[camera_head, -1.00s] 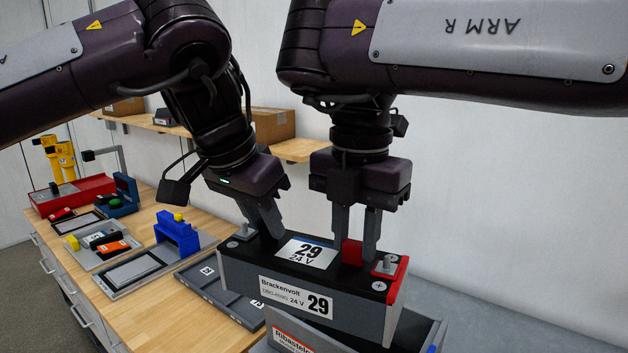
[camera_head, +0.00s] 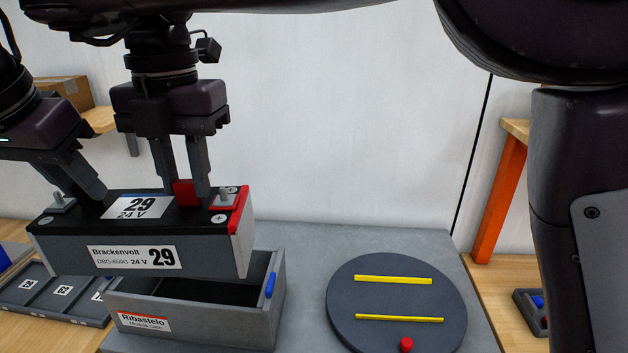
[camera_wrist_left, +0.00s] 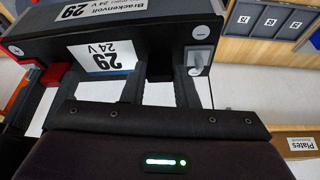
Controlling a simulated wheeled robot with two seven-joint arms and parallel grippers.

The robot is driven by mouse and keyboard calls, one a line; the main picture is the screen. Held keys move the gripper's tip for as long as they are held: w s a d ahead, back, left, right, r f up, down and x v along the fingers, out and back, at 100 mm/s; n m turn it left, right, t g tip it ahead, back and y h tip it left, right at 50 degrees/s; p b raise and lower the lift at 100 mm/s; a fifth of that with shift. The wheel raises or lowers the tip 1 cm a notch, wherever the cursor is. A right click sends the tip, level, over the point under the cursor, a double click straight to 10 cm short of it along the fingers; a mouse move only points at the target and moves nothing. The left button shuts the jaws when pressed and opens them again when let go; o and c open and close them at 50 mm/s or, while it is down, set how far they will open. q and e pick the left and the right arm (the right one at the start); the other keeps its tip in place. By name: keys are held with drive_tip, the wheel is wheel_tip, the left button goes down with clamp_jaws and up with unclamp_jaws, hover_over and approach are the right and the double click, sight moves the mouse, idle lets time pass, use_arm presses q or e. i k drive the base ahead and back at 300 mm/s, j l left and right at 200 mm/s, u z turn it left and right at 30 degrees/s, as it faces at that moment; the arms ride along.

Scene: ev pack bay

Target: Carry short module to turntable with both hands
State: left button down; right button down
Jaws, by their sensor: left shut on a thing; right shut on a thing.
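The short module (camera_head: 130,250) is a grey and black block marked 29, 24 V, with a red right end. It hangs above an open grey case labelled Ribastelo (camera_head: 195,325), tilted slightly in the head view. My left gripper (camera_head: 90,200) is shut on it near its left end. My right gripper (camera_head: 187,195) is shut on it near the red end, at a red grip block. The module (camera_wrist_left: 125,40) also shows in the left wrist view, with my left gripper (camera_wrist_left: 160,75) on its top. The turntable (camera_head: 395,300) is a dark round disc with two yellow strips and a red knob, and is empty.
The case and turntable stand on a grey bench top (camera_head: 305,270), with clear space between them. A dark tray with numbered compartments (camera_head: 60,295) lies at the left. An orange post (camera_head: 500,200) stands at the right behind the turntable.

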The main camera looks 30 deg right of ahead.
sight(395, 300)
drive_tip(key=k+l+z, duration=0.25)
drive_tip(key=z, duration=0.2)
drive_tip(key=k+l+z, duration=0.45)
drive_tip(key=i+j, duration=0.05)
drive_tip(key=i, duration=0.05)
